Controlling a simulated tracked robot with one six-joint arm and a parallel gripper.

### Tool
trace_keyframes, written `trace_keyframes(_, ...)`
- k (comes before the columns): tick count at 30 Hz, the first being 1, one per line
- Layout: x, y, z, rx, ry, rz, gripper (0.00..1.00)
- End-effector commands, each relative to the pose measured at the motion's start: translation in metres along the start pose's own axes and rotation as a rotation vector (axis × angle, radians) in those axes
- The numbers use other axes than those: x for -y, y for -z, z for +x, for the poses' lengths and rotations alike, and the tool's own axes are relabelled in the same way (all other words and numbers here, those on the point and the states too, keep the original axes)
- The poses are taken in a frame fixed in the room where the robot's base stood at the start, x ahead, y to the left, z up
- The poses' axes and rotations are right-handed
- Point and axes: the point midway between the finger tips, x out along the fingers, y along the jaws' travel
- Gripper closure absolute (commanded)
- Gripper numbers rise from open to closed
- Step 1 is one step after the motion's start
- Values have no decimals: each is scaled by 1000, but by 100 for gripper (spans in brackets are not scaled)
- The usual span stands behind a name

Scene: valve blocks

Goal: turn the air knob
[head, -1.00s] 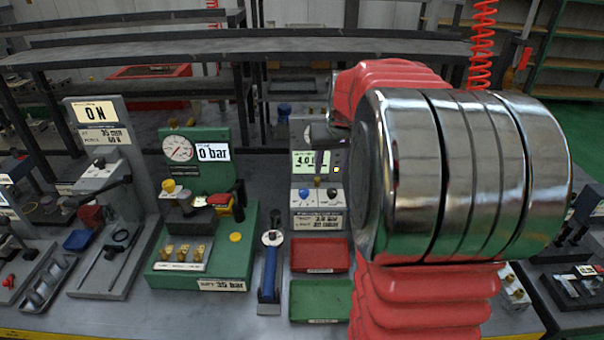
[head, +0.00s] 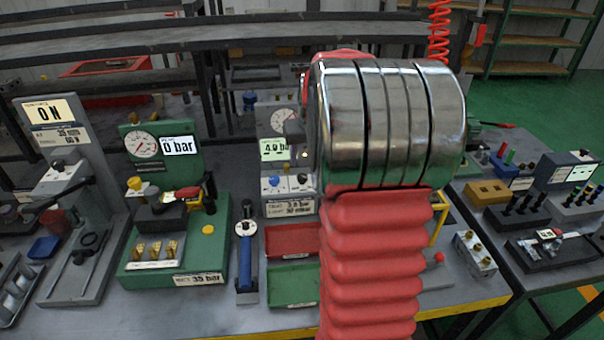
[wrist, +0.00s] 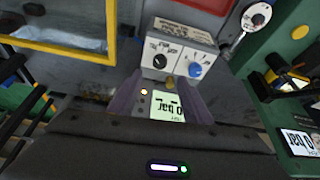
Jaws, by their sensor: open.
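The knob unit's front panel (head: 289,193) stands mid-bench in the head view. It has a blue knob (head: 274,181) at left and a black knob (head: 302,179) at right, under a lit green display (head: 274,149). The wrist view shows it inverted, with the black knob (wrist: 160,62) left of the blue knob (wrist: 195,71); the knob lettering is too small to read. My gripper (wrist: 158,92) is open and empty. Its grey-purple fingers point toward the panel, with the display between them and both knobs beyond the tips. My arm mostly hides the gripper in the head view.
A green pressure station (head: 178,240) reading 0 bar and a blue-handled tool (head: 245,262) stand to the left. A red tray (head: 292,241) and a green tray (head: 292,284) lie in front of the knob unit. A yellow-framed item (wrist: 60,45) is at upper left in the wrist view.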

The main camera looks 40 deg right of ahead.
Motion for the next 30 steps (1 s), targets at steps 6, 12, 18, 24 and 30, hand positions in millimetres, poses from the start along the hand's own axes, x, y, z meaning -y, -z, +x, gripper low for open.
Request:
trace_keyframes(6, 0, -1, 35, 3, 1, 0, 55)
trace_keyframes(12, 0, -1, 66, 3, 1, 0, 55)
trace_keyframes(18, 0, -1, 88, 2, 1, 1, 55)
trace_keyframes(24, 0, 0, 95, 0, 0, 1, 55)
trace_keyframes(30, -1, 0, 95, 0, 0, 1, 55)
